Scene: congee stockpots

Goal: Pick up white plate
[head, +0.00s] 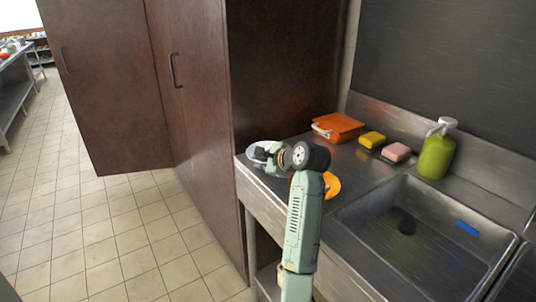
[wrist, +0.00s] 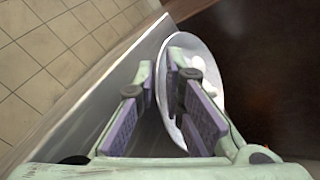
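The white plate (head: 256,149) lies at the left end of the steel counter, partly hidden by my gripper (head: 268,158). In the wrist view the plate (wrist: 207,53) is under and beyond the right finger, with a small white shape on it. My gripper (wrist: 163,88) is open, with a narrow gap between its purple-padded fingers. The near rim of the plate shows in that gap; I cannot tell whether either finger touches it.
An orange round item (head: 332,186) is partly behind my arm. A tall brown cabinet (head: 275,70) borders the counter's left.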

